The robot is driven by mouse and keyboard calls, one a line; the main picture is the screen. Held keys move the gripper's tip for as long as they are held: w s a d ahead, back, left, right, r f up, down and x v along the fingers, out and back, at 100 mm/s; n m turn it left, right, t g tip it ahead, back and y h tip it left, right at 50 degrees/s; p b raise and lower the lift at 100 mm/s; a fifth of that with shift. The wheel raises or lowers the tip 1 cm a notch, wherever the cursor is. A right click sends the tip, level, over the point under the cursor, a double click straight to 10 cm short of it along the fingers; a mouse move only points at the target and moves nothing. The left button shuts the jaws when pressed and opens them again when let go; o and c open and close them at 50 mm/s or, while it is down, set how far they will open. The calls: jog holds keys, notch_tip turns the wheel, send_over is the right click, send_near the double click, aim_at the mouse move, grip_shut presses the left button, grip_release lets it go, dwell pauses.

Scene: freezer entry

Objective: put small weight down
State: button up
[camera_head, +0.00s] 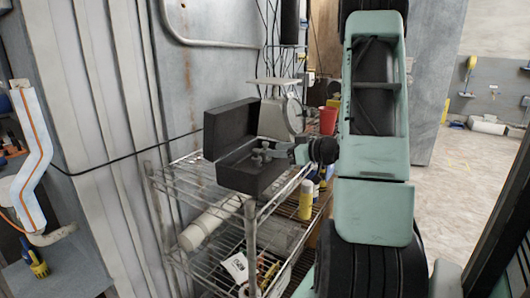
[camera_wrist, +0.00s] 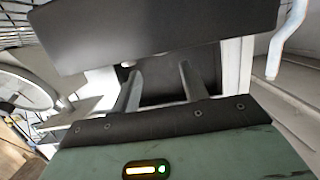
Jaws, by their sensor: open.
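A black case (camera_head: 245,172) stands open on the top of a wire rack, its lid (camera_head: 230,126) raised at the back. My gripper (camera_head: 262,153) reaches in from the right, with its fingers at the open case. In the wrist view my gripper (camera_wrist: 158,82) has its two fingers apart, with the dark case interior between and beyond them. The case lid (camera_wrist: 160,32) spans the top of that view. I cannot make out the small weight for certain in either view; the inside of the case is dark and partly hidden by my gripper.
A dial scale (camera_head: 291,116) stands behind the case, with a red cup (camera_head: 328,121) to its right. The wire rack (camera_head: 190,178) holds a yellow bottle (camera_head: 306,199) and a white roll (camera_head: 209,222) lower down. A grey corrugated wall (camera_head: 105,90) is at left.

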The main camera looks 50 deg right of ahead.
jog(key=v, duration=0.3)
jog(key=shift+s, duration=0.35)
dwell(0.4)
